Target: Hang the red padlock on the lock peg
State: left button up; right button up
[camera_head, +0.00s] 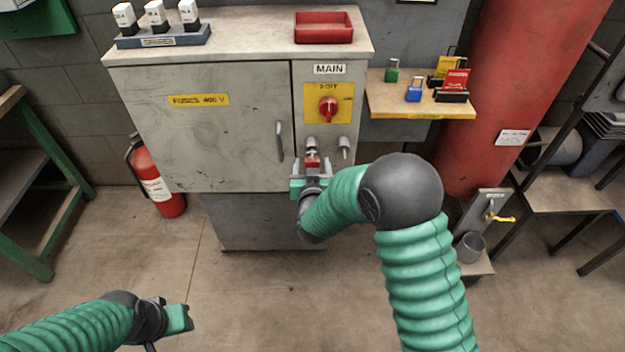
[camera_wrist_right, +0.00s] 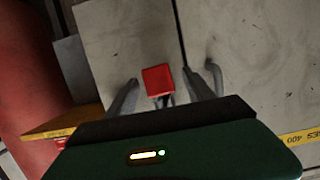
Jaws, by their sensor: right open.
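The red padlock (camera_head: 312,161) is at the left one of two grey pegs (camera_head: 344,146) on the cabinet's right front, below the red rotary switch. It seems to hang there, but how its shackle sits on the peg is hidden. My right gripper (camera_head: 312,170) is open around the padlock. In the right wrist view the padlock (camera_wrist_right: 158,80) shows as a red block between the spread fingers (camera_wrist_right: 168,88), with gaps on both sides. My left gripper (camera_head: 181,318) is low at the left, over the floor, away from the cabinet; its jaw gap does not show clearly.
The grey cabinet (camera_head: 210,130) has a door handle (camera_head: 280,142) left of the pegs. A wooden shelf (camera_head: 420,104) at the right holds green and blue padlocks and small cards. A red tray (camera_head: 323,28) stands on top. A red column (camera_head: 520,90) rises farther right.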

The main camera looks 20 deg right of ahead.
jog(key=p+v, duration=0.2)
jog(key=v, duration=1.2)
jog(key=s+f+n+g+y, duration=0.2)
jog(key=s+f+g+y, duration=0.3)
jog(key=s+g, duration=0.1)
jog(key=s+d+n+g+p, duration=0.1)
jog(key=s+d+g, duration=0.15)
jog(key=s, duration=0.35)
jog(key=s+d+g, duration=0.2)
jog(key=s+g, duration=0.1)
jog(key=s, duration=0.3)
notch_tip(320, 180, up, 16)
jog(key=p, duration=1.6)
jog(key=shift+h+p, duration=0.35)
jog(key=shift+h, duration=0.05)
jog(key=shift+r, duration=0.15)
jog(key=shift+c, duration=0.4)
